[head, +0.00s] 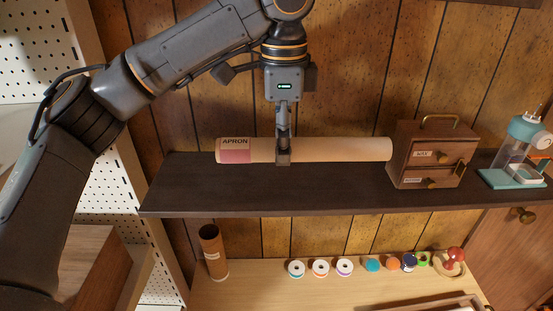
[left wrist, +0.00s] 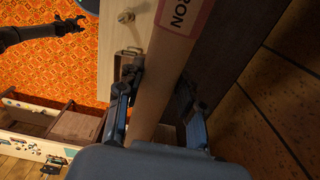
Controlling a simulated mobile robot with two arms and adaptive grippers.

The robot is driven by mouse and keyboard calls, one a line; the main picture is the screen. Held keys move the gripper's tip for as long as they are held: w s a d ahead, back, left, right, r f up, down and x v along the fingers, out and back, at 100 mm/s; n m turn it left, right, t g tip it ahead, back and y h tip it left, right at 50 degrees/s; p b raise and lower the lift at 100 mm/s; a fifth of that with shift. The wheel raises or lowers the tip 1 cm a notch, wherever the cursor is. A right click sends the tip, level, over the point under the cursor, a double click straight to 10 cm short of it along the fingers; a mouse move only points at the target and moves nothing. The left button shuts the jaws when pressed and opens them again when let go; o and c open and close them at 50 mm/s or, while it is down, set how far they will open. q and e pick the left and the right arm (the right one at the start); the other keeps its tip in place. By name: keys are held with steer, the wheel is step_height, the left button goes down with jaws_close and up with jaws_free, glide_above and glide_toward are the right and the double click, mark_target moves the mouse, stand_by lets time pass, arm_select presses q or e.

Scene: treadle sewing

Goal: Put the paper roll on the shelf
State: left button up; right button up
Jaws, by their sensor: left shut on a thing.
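The paper roll (head: 345,150) is a long pale tan tube with a pink APRON label at its left end. My left gripper (head: 283,150) reaches down from above and is shut around the roll near its middle. The roll lies level along the back part of the dark shelf (head: 300,192); I cannot tell whether it touches the board or hangs just above. In the left wrist view the roll (left wrist: 168,70) runs between the two fingers (left wrist: 157,110). My right gripper (left wrist: 70,25) shows small at the upper left there, fingers apart and empty.
The shelf's left and front parts are clear. Below, a brown tube (head: 213,252) and several spools (head: 320,268) stand on a light table (head: 260,290).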

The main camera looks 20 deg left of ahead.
arm_select(q)
steer(key=w+a+f+p, duration=0.1)
steer(key=w+a, duration=0.1)
steer(key=a, duration=0.1)
steer(key=p, duration=0.2)
glide_above(248, 177)
steer(key=d, duration=0.1)
steer(key=f, duration=0.7)
steer(key=shift+s, duration=0.35)
steer(key=shift+w+a+f, duration=0.1)
steer(key=shift+w+f, duration=0.05)
steer(key=shift+w+a+f, duration=0.15)
steer(key=shift+a+f, duration=0.1)
steer(key=shift+f, duration=0.15)
steer(key=f, duration=0.1)
steer(key=f+p, duration=0.1)
steer(key=f, duration=0.1)
steer(key=shift+w+a+f, duration=0.15)
steer(key=shift+a, duration=0.1)
steer(key=shift+f, duration=0.15)
steer(key=shift+d, duration=0.1)
arm_select(e)
steer(key=r, duration=0.1)
steer(key=s+r, duration=0.1)
steer(key=r, duration=0.2)
steer(key=shift+s+d+r, duration=0.2)
steer(key=shift+s+r, duration=0.05)
steer(key=shift+s, duration=0.15)
